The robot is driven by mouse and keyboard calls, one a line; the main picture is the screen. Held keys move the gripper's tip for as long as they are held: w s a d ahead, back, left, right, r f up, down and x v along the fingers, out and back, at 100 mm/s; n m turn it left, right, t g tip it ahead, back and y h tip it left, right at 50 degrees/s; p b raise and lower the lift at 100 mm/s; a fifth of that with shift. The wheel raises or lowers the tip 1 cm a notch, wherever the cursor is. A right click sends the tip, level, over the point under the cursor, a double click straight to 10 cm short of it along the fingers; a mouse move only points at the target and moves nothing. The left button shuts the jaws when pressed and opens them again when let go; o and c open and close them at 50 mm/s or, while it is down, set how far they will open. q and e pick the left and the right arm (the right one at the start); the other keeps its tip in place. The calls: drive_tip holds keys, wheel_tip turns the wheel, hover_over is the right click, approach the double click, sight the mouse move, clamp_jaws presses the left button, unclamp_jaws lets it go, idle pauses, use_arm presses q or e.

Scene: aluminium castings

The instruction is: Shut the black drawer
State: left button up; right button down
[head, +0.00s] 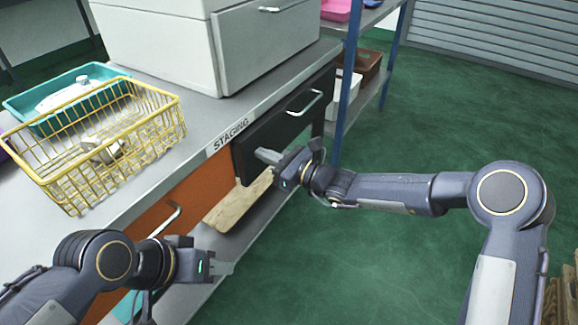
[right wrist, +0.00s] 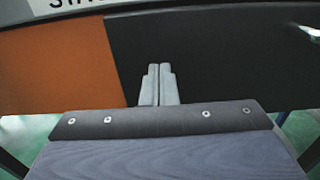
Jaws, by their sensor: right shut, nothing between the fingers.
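The black drawer (head: 284,126) is under the staging counter, with a pale bar handle (head: 305,104) towards its far end. Its front looks close to level with the orange drawer front beside it; I cannot tell if a small gap stays behind it. My right gripper (head: 262,155) is shut and empty at the near, lower part of the black front. In the right wrist view its closed fingers (right wrist: 158,70) point at the black front (right wrist: 215,60), just right of the orange seam; contact is unclear. My left gripper (head: 226,268) is low, near the orange drawer; its finger gap is unclear.
The orange drawer (head: 190,196) has its own handle (head: 166,221). A wooden board (head: 232,206) lies on the lower shelf. A yellow wire basket (head: 68,172) and grey cabinet (head: 265,45) stand on the counter. A blue rack post (head: 346,85) rises beyond.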

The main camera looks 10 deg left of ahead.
drive_tip(key=x, duration=0.3)
drive_tip(key=shift+w+r, duration=0.1)
drive_tip(key=shift+a+r, duration=0.1)
drive_tip(key=shift+r, duration=0.05)
idle(0.4)
